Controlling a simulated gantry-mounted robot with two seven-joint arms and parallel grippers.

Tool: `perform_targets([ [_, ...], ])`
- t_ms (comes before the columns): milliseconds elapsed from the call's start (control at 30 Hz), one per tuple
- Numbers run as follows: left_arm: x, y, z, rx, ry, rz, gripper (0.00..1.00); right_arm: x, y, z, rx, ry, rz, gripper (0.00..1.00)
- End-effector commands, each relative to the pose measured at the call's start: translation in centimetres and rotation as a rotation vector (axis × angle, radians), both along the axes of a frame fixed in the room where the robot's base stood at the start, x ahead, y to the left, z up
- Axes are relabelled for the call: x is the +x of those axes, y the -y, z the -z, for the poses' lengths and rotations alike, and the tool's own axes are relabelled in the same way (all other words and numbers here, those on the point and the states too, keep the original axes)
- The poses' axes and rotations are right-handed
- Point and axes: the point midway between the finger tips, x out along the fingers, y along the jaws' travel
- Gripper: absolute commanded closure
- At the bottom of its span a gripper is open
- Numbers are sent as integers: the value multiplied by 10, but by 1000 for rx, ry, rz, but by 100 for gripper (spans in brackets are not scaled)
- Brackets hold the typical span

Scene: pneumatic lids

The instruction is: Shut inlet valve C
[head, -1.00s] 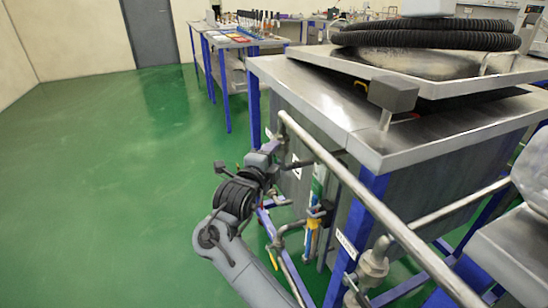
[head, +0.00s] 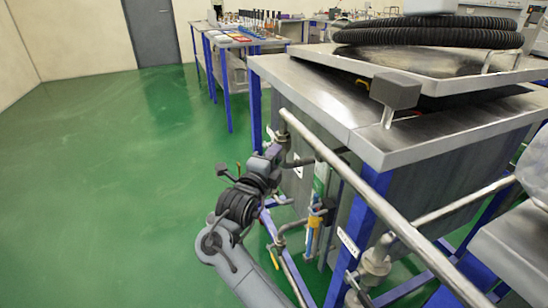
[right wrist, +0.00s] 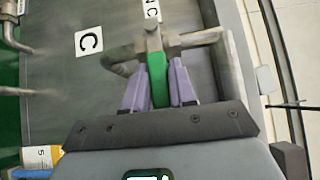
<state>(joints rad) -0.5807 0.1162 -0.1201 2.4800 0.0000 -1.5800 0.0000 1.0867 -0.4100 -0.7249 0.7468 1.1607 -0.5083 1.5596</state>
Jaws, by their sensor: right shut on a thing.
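Inlet valve C shows in the right wrist view as a grey metal valve body (right wrist: 153,40) on a pipe, with a green lever handle (right wrist: 158,90). The handle lies roughly crosswise to the pipe. My right gripper (right wrist: 156,79) is shut on the green handle, with a purple finger on each side. A white label with a black C (right wrist: 88,41) is on the grey panel beside it. In the head view my right gripper (head: 275,150) is at the tank's left side, below the upper rail's end, and hides most of the valve. My left gripper is not in view.
A steel-topped tank (head: 310,95) with a tilted lid (head: 420,72) stands at the right. A long metal rail (head: 375,205) runs along its front, close to my right arm. Lower piping with a yellow part (head: 314,220) is below. The green floor (head: 110,180) at left is clear.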

Motion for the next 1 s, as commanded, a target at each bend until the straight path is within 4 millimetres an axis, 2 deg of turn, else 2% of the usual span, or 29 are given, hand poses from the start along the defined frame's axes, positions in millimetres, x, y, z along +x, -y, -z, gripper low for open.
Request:
perform_targets([
  [167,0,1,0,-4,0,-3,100,0,0,2,0,-5,0,100],
  [200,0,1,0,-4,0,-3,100,0,0,2,0,-5,0,72],
  [333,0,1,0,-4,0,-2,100,0,0,2,0,-5,0,53],
  [733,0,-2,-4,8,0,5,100,-4,-2,0,0,-3,-1,53],
  [867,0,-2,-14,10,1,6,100,-17,-8,-2,2,-4,-2,53],
  [1000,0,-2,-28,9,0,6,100,-38,-17,-3,1,-5,-3,53],
])
